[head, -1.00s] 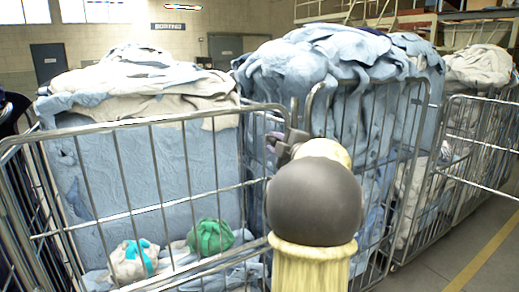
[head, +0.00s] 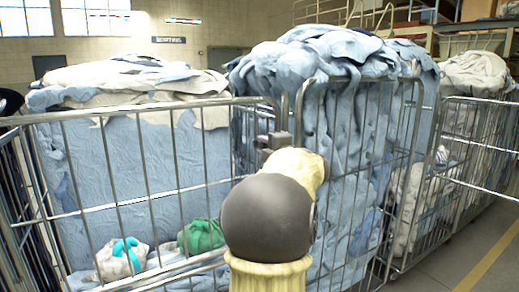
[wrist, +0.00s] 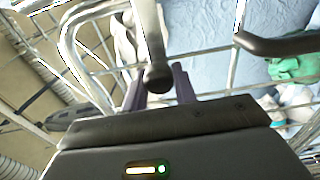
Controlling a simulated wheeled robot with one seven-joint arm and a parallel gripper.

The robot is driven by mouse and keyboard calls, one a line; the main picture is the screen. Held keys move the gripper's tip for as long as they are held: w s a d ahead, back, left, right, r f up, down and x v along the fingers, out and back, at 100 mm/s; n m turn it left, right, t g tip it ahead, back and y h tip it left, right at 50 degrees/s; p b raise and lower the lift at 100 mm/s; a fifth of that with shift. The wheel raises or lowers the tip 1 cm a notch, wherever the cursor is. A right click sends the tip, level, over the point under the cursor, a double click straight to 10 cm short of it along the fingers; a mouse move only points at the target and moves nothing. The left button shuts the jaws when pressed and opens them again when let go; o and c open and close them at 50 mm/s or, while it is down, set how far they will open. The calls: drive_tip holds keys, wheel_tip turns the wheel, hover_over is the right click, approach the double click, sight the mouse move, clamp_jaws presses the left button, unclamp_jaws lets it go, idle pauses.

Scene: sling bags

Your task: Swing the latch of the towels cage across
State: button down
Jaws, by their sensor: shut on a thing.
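The front wire cage (head: 140,107) stands at the left, packed with pale blue and white cloth. My gripper (head: 272,142) is at its upper right corner, beside the gap to the neighbouring cage, partly hidden behind my own arm. In the wrist view my gripper (wrist: 160,92) has its two purple-grey fingers on either side of a grey bar with a rounded end (wrist: 156,72). It is shut on this bar, which looks like the latch. The fingers' contact with it is partly hidden. In the head view the latch is too small to make out.
A second cage (head: 419,120) heaped with blue cloth stands close on the right, with more cages behind it. A dark bar (wrist: 275,43) juts in at the wrist view's right. A green bundle (head: 202,236) and a white bundle (head: 121,259) lie low in the front cage. Floor is clear at lower right.

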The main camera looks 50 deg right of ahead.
drive_tip(key=shift+f, duration=0.2)
drive_tip(key=c, duration=1.1)
unclamp_jaws()
drive_tip(key=shift+r, duration=0.1)
drive_tip(key=shift+s, duration=0.15)
drive_tip(key=b+v, duration=0.1)
drive_tip(key=v, duration=1.6)
drive_tip(key=shift+s+a+b, duration=0.1)
drive_tip(key=shift+b, duration=0.2)
